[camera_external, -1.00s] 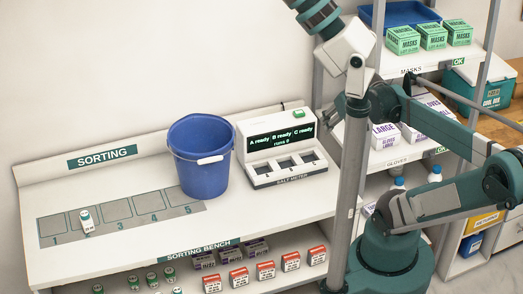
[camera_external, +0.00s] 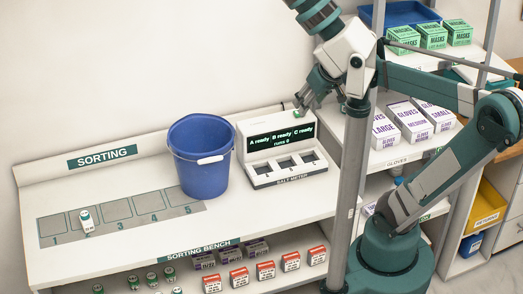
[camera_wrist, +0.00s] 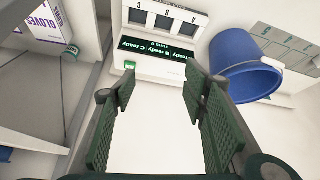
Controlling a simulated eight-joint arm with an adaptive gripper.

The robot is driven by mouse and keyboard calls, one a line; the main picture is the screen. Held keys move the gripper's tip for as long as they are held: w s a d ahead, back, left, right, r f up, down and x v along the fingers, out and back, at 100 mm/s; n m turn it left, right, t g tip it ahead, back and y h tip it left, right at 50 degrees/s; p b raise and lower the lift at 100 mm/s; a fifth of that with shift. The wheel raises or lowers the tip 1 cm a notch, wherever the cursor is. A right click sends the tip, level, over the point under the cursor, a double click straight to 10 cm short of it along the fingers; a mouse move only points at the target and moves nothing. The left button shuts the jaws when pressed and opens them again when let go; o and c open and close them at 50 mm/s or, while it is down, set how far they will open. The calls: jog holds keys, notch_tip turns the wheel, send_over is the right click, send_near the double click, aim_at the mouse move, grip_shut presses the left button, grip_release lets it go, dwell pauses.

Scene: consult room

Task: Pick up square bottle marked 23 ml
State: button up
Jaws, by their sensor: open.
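A small white bottle (camera_external: 85,221) with a green cap stands upright on the grey numbered strip (camera_external: 120,222) of the sorting bench, near the left end. Its label is too small to read, so I cannot tell whether it is marked 23 ml. Several more small green-capped bottles (camera_external: 151,281) stand on the shelf below; their marks are also unreadable. My gripper (camera_external: 299,106) is open and empty, over the back of the salt meter (camera_external: 284,152), far right of the bottle on the strip. In the wrist view my open fingers (camera_wrist: 158,90) point towards the meter.
A blue bucket (camera_external: 199,165) stands between the strip and the meter; it shows at right in the wrist view (camera_wrist: 243,72). The meter's screen reads A, B and C ready. A grey post (camera_external: 352,190) rises before my arm. Glove boxes (camera_external: 411,121) fill the right shelf.

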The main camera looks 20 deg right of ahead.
jog(key=w+a+r+n+g, duration=0.1)
jog(key=w+a+n, duration=0.1)
jog(key=w+a, duration=0.55)
jog(key=w+a+r+n+g, duration=0.1)
jog(key=w+a+r+n, duration=0.3)
jog(key=a, duration=0.6)
jog(key=w+a+f+n+g, duration=0.1)
jog(key=w+a+f, duration=0.15)
jog(key=a, duration=0.45)
jog(key=w+a+f+n, duration=0.1)
jog(key=w+a+f, duration=0.15)
jog(key=a, duration=0.45)
jog(key=w+a+f+n+g, duration=0.1)
jog(key=w+a+f, duration=0.15)
jog(key=a, duration=0.45)
jog(key=n+g, duration=0.2)
jog(key=n, duration=0.6)
send_near(85, 214)
jog(key=shift+h, duration=0.4)
jog(key=f, duration=0.5)
jog(key=shift+w+a+f, duration=0.1)
jog(key=shift+w+a, duration=0.2)
jog(key=shift+a, duration=0.05)
jog(key=shift+s+a+f, duration=0.1)
jog(key=shift+f, duration=0.05)
